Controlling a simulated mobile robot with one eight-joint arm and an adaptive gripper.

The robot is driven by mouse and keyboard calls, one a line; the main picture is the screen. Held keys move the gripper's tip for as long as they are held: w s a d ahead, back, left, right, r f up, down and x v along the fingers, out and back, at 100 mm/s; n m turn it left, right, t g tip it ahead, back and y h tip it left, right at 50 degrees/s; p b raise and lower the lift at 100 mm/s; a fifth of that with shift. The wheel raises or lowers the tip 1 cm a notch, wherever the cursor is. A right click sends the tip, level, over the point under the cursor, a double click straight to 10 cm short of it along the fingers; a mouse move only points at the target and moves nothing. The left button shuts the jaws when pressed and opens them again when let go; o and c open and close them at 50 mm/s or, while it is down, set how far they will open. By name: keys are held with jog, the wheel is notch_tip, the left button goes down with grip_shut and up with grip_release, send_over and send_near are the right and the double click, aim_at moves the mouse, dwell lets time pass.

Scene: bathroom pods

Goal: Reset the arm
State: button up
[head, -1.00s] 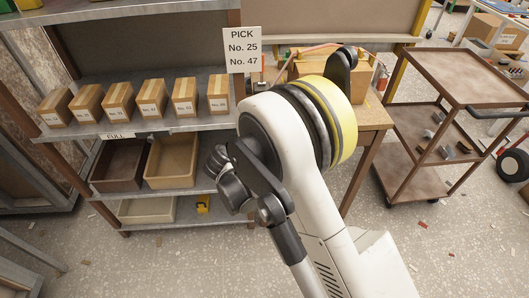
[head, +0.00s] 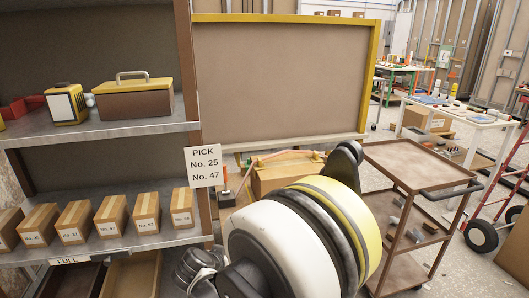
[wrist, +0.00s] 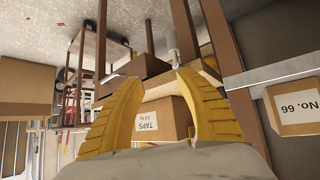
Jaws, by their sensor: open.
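My gripper (wrist: 158,82) shows in the wrist view with its two yellow fingers spread apart and nothing between the tips. Beyond the fingers, a cardboard box labelled TAPS (wrist: 158,118) appears upside down; I see no finger closed on it. In the head view my arm's bent joint with a yellow band fills the lower middle, and my gripper is out of sight there.
Several small cardboard boxes (head: 110,217) stand on the shelf (head: 130,242) beside the PICK sign (head: 203,166). A larger carton (head: 285,175) lies behind my arm. A brown trolley (head: 415,165) stands right. The wrist view shows a No. 66 box (wrist: 298,103) at right.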

jog(key=s+d+r+n+g+y, duration=0.1)
jog(key=s+d+r, duration=0.2)
jog(key=d+r, duration=0.5)
jog(key=s+d+r+n+g, duration=0.1)
jog(key=s+d+r, duration=0.4)
jog(key=d, duration=0.6)
jog(key=s+d+r+y, duration=0.1)
jog(key=s+d+r, duration=0.1)
jog(key=s+d, duration=0.3)
jog(key=s+d+r+n+y, duration=0.1)
jog(key=s+d+r, duration=0.1)
jog(key=s+d, duration=0.4)
jog(key=s, duration=0.5)
jog(key=shift+s, duration=0.25)
